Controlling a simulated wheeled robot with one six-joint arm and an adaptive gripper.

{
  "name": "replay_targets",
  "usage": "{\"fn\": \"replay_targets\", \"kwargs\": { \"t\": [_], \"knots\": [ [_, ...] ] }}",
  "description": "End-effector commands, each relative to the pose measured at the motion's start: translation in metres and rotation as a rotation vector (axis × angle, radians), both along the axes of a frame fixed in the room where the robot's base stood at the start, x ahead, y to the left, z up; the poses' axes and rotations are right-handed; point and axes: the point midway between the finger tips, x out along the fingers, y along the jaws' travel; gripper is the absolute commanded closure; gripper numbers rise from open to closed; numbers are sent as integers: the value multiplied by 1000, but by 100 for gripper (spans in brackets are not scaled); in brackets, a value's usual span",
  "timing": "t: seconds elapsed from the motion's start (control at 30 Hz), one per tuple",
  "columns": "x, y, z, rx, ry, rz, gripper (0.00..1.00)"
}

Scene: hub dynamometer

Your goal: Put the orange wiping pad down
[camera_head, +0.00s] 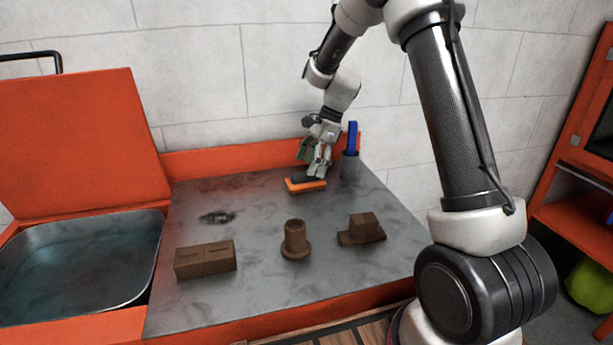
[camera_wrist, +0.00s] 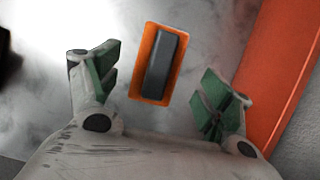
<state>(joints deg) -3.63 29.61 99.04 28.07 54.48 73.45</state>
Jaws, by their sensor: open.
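The orange wiping pad (camera_head: 308,186) lies flat on the grey metal worktop (camera_head: 260,205) near its back edge, with a dark grip block on top. In the wrist view the pad (camera_wrist: 147,75) shows its orange rim around the dark block. My gripper (camera_head: 317,170) is just above and behind the pad. In the wrist view my gripper (camera_wrist: 160,85) has its green fingertips spread wide, one on each side of the pad, with clear gaps between. It is empty.
A grey cup (camera_head: 349,166) with blue and orange items stands close right of my gripper. Brown parts stand in front: a block (camera_head: 205,259), a flanged cylinder (camera_head: 295,240) and a stepped piece (camera_head: 361,230). A dark smudge (camera_head: 217,217) marks the worktop. A basin (camera_head: 80,265) is at left.

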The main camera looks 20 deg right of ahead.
Motion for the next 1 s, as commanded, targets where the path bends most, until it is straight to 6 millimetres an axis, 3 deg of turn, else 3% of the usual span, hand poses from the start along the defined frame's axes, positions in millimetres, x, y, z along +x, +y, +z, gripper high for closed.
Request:
{"fn": "replay_targets", "kwargs": {
  "t": [0.13, 0.33, 0.47, 0.57, 0.7, 0.8, 1.0],
  "knots": [
    [0, -8, 19, 0, 0, -1, 20],
    [0, -11, 27, -1, 0, 1, 20],
    [-11, -16, 45, -14, -40, 54, 20],
    [-38, -28, 78, -48, -121, 174, 20],
    [-100, -53, 131, -133, -273, 432, 20],
    [-151, -70, 159, -209, -372, 629, 20],
    [-251, -103, 183, -380, -527, 1019, 20]
  ]
}}
